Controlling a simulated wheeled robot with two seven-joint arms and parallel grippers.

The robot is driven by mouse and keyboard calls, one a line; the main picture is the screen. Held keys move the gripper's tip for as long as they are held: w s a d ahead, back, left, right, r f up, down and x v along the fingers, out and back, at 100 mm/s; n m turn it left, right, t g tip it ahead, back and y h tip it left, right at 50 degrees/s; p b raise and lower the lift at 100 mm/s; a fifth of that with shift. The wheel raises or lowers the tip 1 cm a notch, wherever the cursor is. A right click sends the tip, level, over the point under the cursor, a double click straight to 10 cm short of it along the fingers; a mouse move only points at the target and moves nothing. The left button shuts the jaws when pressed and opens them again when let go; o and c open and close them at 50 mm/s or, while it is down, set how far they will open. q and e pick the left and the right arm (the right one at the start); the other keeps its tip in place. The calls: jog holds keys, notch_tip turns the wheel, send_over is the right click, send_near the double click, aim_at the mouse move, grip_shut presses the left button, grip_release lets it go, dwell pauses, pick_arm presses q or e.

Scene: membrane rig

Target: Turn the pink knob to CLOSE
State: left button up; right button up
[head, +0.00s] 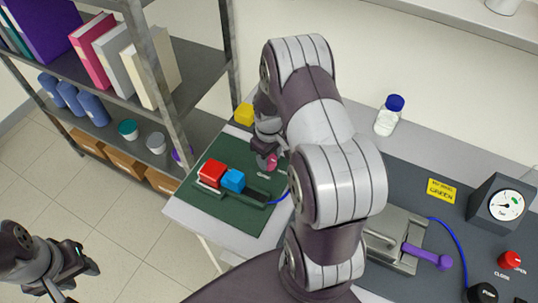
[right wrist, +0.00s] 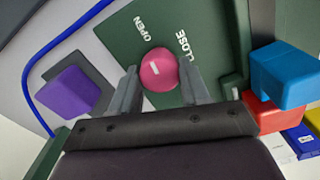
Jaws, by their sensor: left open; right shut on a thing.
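The pink knob (right wrist: 159,69) is on the green panel, between the two fingers of my right gripper (right wrist: 160,86), which is shut on it. A short white mark shows on the knob's top. I cannot tell which label it points to. The OPEN label (right wrist: 143,28) is up and left of the knob, and the CLOSE label (right wrist: 182,46) is up and right. In the head view the knob (head: 271,162) is partly hidden by my right gripper (head: 266,154). My left gripper (head: 78,279) is open and empty at lower left, far from the panel.
A red block (head: 212,170) and a blue block (head: 232,181) sit on the green panel (head: 225,214) near the knob. A yellow block (head: 243,114) is behind. A purple block (right wrist: 72,93) and a blue tube (right wrist: 38,57) lie left in the wrist view. A shelf rack (head: 160,75) stands at left.

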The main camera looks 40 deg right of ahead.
jog(key=m, duration=0.4)
jog(key=shift+r, duration=0.1)
jog(key=m+p, duration=0.1)
jog(key=m, duration=0.3)
jog(key=shift+m, duration=0.3)
jog(key=m, duration=0.4)
jog(key=shift+m, duration=2.2)
jog(key=o, duration=0.9)
jog(key=shift+o, duration=0.8)
jog(key=shift+a, duration=0.1)
